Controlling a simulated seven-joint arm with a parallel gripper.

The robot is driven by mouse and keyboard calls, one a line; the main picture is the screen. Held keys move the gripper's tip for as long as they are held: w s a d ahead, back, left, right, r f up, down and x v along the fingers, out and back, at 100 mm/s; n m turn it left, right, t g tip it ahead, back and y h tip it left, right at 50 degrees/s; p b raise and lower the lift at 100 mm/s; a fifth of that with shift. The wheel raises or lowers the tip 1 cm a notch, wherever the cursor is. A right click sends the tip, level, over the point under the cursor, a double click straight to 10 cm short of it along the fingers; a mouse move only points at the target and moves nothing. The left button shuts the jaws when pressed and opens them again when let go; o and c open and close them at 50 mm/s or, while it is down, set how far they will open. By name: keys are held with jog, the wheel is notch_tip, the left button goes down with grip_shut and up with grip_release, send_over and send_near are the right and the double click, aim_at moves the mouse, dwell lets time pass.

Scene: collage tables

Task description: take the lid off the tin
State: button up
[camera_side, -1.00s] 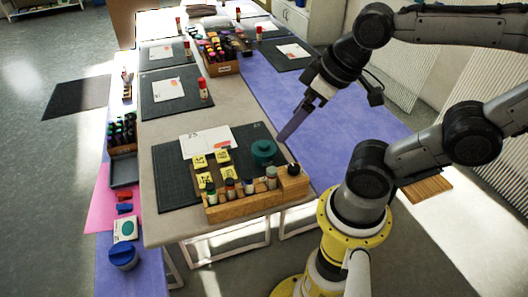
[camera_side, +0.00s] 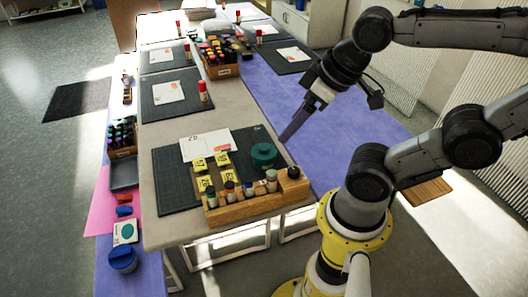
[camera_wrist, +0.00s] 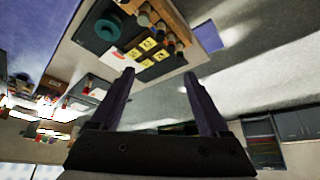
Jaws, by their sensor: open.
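A round teal tin (camera_side: 263,156) with its lid on stands on the dark cutting mat (camera_side: 172,190) of the nearest table. It also shows in the wrist view as a teal disc (camera_wrist: 107,30) near the top. My gripper (camera_side: 287,137) points down and left, to the right of the tin and apart from it, beyond the grey table's edge as seen from the side. In the wrist view my gripper (camera_wrist: 158,78) has its two purple fingers spread, with nothing between them.
A wooden rack (camera_side: 243,207) of small bottles stands in front of the tin. Yellow cards (camera_side: 203,181) lie left of it and a white card (camera_side: 207,143) behind. A blue tub (camera_side: 123,259) stands at the lower left. The purple strip (camera_side: 330,140) on the right is clear.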

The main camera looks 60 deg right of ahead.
jog(key=m+g, duration=0.6)
jog(key=m, duration=1.7)
send_over(264, 147)
notch_tip(264, 147, down, 11)
jog(key=shift+n, duration=0.3)
notch_tip(264, 147, down, 13)
jog(key=shift+f, duration=0.1)
